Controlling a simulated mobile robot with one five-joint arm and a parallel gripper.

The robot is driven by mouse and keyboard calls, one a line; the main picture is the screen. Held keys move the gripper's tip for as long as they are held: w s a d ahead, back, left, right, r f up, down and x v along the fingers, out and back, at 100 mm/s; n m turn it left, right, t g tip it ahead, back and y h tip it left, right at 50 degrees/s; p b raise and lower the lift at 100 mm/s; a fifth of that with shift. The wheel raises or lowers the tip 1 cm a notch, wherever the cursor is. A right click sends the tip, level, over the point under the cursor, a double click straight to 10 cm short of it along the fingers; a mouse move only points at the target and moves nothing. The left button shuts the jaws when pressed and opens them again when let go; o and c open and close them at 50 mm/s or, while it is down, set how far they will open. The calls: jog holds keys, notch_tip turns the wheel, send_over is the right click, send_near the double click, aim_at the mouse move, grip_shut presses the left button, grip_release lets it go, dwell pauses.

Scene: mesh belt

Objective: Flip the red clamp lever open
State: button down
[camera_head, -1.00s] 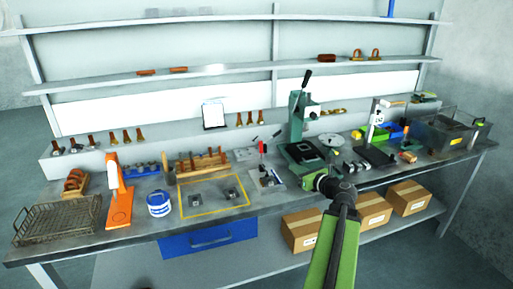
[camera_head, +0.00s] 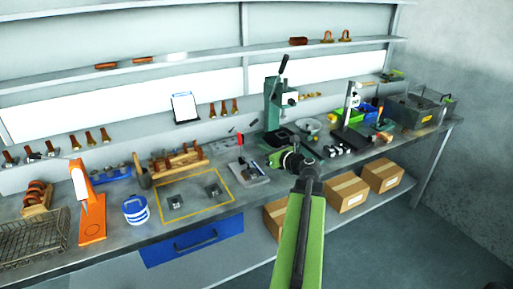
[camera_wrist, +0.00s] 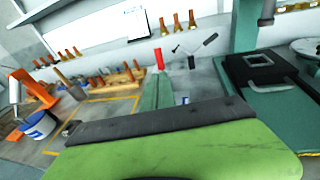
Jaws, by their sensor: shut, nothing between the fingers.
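The red clamp lever (camera_head: 240,139) stands upright on a small clamp on a light plate (camera_head: 252,174) on the bench, just right of the yellow-outlined area. In the wrist view the red lever (camera_wrist: 159,59) shows at the upper middle, straight beyond my gripper (camera_wrist: 158,82). The clamp's base is mostly hidden there behind the gripper. In the head view my gripper (camera_head: 277,159) is right of the clamp, at the end of my green arm, apart from the lever. Its fingers are shut and empty.
A green press (camera_head: 275,115) stands behind my gripper, right of the clamp. A wooden rack (camera_head: 178,162), a blue-and-white tub (camera_head: 135,209) and an orange stand (camera_head: 91,215) are to the left. The yellow-outlined area (camera_head: 166,218) holds two small metal blocks.

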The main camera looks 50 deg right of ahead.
jog(key=b+x, duration=0.1)
jog(key=x, duration=1.1)
jog(key=shift+b, duration=0.4)
